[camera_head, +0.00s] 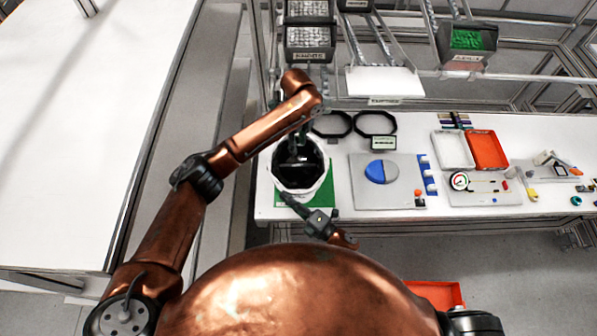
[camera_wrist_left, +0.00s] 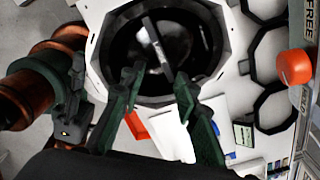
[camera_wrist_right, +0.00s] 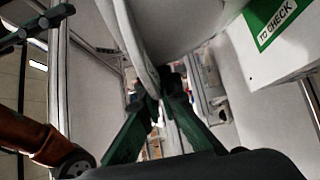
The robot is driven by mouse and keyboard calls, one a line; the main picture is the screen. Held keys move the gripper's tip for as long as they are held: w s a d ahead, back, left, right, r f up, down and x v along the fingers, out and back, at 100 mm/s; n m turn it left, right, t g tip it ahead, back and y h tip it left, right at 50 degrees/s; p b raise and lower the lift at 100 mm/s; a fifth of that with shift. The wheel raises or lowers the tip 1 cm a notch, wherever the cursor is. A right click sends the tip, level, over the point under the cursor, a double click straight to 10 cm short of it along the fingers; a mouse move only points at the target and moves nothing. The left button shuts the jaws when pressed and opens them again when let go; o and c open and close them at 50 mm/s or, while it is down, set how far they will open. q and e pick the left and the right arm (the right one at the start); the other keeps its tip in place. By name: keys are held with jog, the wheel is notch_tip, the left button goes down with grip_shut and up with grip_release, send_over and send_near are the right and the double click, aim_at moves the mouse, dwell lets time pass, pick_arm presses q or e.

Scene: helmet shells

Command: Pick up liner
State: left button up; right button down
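The black liner (camera_head: 312,162) sits inside the white helmet shell (camera_head: 325,186) at the left end of the bench. In the left wrist view the liner (camera_wrist_left: 197,38) is a round dark bowl with a narrow bar across it. My left gripper (camera_wrist_left: 159,78) is over the near side of the bowl with its fingers apart; the bar's end shows between them, and contact cannot be told. In the right wrist view my right gripper (camera_wrist_right: 163,88) has its fingers closed on the rim of the shell (camera_wrist_right: 180,28). The left gripper partly hides the liner in the head view.
The shell is over a green mat (camera_head: 325,201). Two black rings (camera_head: 332,136) lie behind it. A grey board with a blue disc (camera_head: 381,172) is to the right, with white and orange trays (camera_head: 487,150) farther along. A shelf rack with bins (camera_head: 308,37) stands behind.

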aim_at(298, 165)
pick_arm(q)
jog(key=shift+o, duration=0.4)
notch_tip(298, 165, down, 14)
jog(key=n, duration=0.7)
jog(key=shift+r+n, duration=0.1)
jog(key=shift+n, duration=0.2)
grip_shut()
dwell(0.3)
